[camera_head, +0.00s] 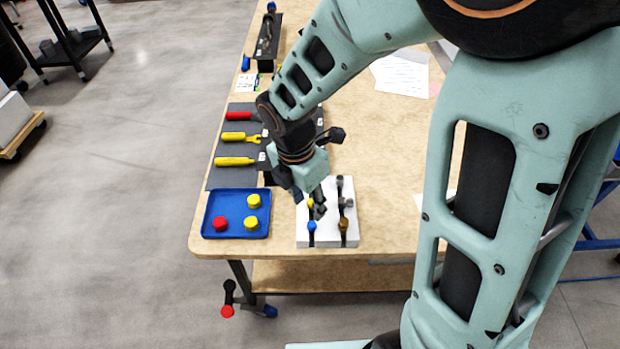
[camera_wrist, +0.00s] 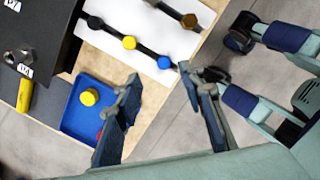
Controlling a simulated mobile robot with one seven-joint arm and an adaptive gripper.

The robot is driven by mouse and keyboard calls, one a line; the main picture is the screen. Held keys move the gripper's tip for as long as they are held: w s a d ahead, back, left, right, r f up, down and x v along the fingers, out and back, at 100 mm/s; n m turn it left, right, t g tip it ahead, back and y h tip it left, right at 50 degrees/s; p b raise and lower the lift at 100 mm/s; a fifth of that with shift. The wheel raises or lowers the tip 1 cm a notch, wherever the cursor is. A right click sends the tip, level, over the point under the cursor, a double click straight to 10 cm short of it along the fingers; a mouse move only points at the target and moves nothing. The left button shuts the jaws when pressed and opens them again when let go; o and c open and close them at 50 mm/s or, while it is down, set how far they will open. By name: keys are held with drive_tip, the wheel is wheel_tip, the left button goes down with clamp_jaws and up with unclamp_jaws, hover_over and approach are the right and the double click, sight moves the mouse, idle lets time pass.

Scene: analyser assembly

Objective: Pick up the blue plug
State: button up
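The blue plug (camera_head: 312,226) stands at the front end of the left black strip on the white block (camera_head: 328,241). In the wrist view the blue plug (camera_wrist: 164,62) is the end one of a row, after a yellow plug (camera_wrist: 129,42) and a black one (camera_wrist: 95,22). My gripper (camera_head: 319,203) is above the white block, just behind the blue plug in the head view. In the wrist view my gripper (camera_wrist: 165,84) has its fingers spread with nothing between them, and the blue plug shows just beyond the gap. Contact with the plug is not visible.
A brown plug (camera_head: 343,225) stands on the right strip. A blue tray (camera_head: 236,234) left of the block holds a red cap (camera_head: 220,223) and two yellow ones. Behind it, a dark mat (camera_head: 219,181) carries tools. The table's front edge is close to the block.

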sight(312, 224)
drive_tip(key=f, duration=0.2)
drive_tip(key=f+b, duration=0.1)
drive_tip(key=f, duration=0.4)
drive_tip(key=shift+d+f, duration=0.35)
drive_tip(key=shift+c, duration=0.3)
drive_tip(key=c, duration=0.9)
drive_tip(key=shift+o, duration=0.2)
drive_tip(key=shift+r, duration=0.1)
